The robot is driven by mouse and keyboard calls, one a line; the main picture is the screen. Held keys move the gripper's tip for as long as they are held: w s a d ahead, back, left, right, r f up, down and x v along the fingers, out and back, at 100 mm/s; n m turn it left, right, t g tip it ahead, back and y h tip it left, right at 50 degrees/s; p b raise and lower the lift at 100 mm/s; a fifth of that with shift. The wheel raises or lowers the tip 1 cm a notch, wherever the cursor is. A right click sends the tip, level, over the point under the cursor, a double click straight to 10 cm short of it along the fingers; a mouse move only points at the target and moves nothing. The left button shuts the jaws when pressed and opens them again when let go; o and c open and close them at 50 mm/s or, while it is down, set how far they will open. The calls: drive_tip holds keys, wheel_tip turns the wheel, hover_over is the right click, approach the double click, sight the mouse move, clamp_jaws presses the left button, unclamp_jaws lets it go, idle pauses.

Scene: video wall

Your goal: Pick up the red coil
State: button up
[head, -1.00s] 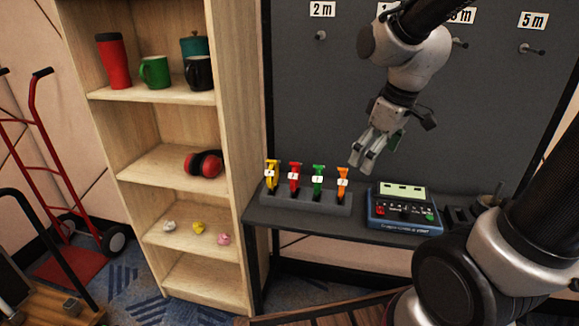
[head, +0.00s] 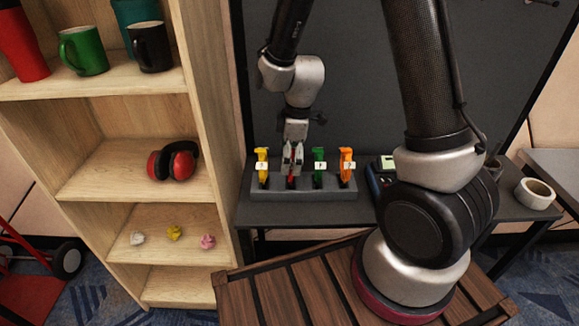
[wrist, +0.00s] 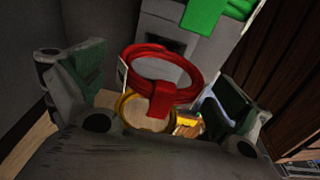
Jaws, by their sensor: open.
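The red coil (head: 291,182) stands in a grey rack (head: 262,195) on the dark shelf, second from the left. In the head view my gripper (head: 292,165) is in front of it and hides most of it. In the wrist view the red coil (wrist: 160,92) is a ring with a red strap, lying between my two open fingers (wrist: 160,95). I see no clear contact between fingers and coil. A yellow coil (head: 262,168) stands to its left. A green coil (head: 319,168) and an orange coil (head: 347,165) stand to its right.
A blue tester box (head: 376,180) sits right of the rack, partly behind my arm. A tape roll (head: 535,193) lies farther right. The wooden shelf unit (head: 212,120) stands close on the left, holding red ear defenders (head: 174,161) and mugs.

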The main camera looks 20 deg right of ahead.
drive_tip(key=f, duration=0.3)
drive_tip(key=shift+a+f, duration=0.2)
drive_tip(key=shift+f, duration=0.05)
drive_tip(key=shift+c, duration=0.4)
drive_tip(key=c, duration=0.8)
drive_tip(key=shift+c, duration=0.2)
drive_tip(key=shift+r, duration=0.15)
